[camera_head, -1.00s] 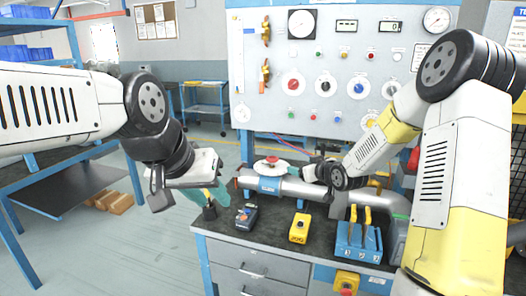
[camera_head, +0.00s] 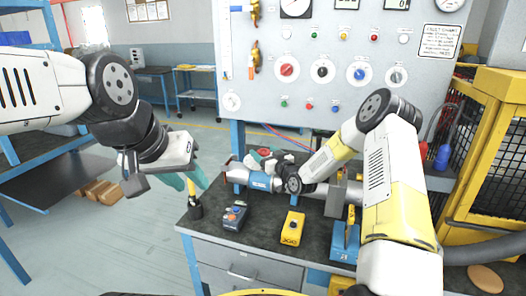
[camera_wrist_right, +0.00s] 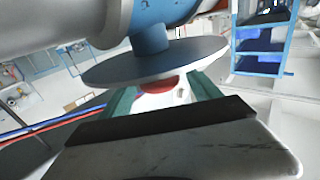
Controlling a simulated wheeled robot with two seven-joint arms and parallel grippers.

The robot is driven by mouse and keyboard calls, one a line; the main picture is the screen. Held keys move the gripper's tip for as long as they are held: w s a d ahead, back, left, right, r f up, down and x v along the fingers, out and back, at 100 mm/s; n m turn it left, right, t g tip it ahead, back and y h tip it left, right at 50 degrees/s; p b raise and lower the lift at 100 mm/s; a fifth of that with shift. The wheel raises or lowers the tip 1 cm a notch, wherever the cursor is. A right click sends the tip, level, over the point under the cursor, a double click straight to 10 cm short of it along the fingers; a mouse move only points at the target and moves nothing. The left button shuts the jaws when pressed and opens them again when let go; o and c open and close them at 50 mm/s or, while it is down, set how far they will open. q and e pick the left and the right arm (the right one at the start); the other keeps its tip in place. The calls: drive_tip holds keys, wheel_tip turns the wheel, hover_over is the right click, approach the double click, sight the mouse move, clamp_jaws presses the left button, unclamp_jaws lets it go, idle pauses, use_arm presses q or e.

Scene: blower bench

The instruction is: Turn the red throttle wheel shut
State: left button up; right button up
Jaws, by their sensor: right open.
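The throttle wheel shows as a red piece (camera_head: 264,152) on top of the blue-banded pipe (camera_head: 259,181), largely hidden behind my right gripper (camera_head: 279,161). In the right wrist view the wheel is a grey disc (camera_wrist_right: 150,66) with a red hub (camera_wrist_right: 158,87), on a blue valve body (camera_wrist_right: 158,14). The teal fingers of my right gripper (camera_wrist_right: 164,92) are apart, one on each side of the red hub; contact cannot be told. My left gripper (camera_head: 187,178) is open, its teal fingers apart, left of the bench and away from the wheel.
A yellow-handled tool stands in a black holder (camera_head: 195,211) close to my left gripper. A button box (camera_head: 235,216), a yellow box (camera_head: 292,228) and a blue block (camera_head: 343,243) sit along the bench front. The panel (camera_head: 340,70) rises behind. A yellow cage (camera_head: 490,130) stands right.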

drive_tip(key=shift+w+a, duration=0.2)
drive_tip(key=shift+w, duration=0.15)
drive_tip(key=c, duration=1.4)
drive_tip(key=shift+h, duration=0.3)
